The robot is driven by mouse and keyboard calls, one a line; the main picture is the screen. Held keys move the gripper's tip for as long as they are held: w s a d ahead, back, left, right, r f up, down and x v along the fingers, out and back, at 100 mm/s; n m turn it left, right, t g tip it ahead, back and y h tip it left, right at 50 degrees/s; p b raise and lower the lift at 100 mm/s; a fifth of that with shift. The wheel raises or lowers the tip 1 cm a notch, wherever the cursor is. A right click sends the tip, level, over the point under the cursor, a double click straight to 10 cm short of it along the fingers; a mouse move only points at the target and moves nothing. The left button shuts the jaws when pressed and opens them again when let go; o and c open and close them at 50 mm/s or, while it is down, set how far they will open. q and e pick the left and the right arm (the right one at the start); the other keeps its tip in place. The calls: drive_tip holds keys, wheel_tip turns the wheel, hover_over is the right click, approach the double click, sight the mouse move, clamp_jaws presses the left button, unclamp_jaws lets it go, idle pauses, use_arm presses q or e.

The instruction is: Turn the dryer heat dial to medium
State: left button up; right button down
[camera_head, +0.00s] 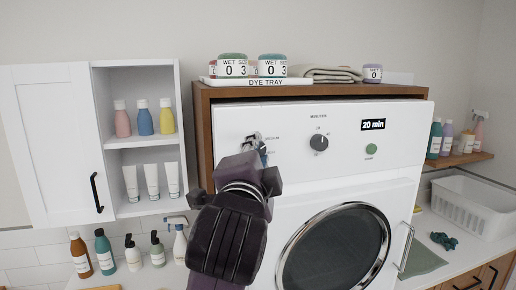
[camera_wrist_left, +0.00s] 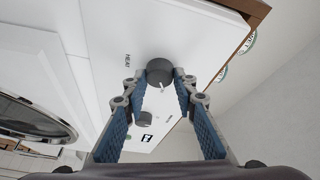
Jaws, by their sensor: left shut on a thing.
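The white dryer (camera_head: 390,148) stands in a wooden surround, with its control panel on top. My left gripper (camera_head: 255,145) is at the left part of this panel and hides most of the heat dial in the head view. In the left wrist view, the round grey heat dial (camera_wrist_left: 158,71) is beside the HEAT label, with a light pointer mark on its face. The fingertips of my left gripper (camera_wrist_left: 160,82) are shut on the dial from both sides. In the head view a MEDIUM label shows just right of the fingertips. My right gripper is out of view.
The minutes dial (camera_head: 319,142), a green start button (camera_head: 371,148) and a "20 min" display (camera_head: 373,125) are farther right. The round dryer door (camera_head: 335,250) is below. A dye tray (camera_head: 258,82) and folded towels (camera_head: 325,73) lie on top. An open shelf (camera_head: 142,142) holds bottles at left.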

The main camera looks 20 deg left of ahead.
use_arm(q)
drive_tip(key=shift+a, duration=0.1)
drive_tip(key=o, duration=1.2)
drive_tip(key=shift+w+a, duration=0.1)
drive_tip(key=shift+w, duration=0.05)
drive_tip(key=shift+c, duration=0.2)
drive_tip(key=v, duration=0.7)
drive_tip(key=shift+s, duration=0.25)
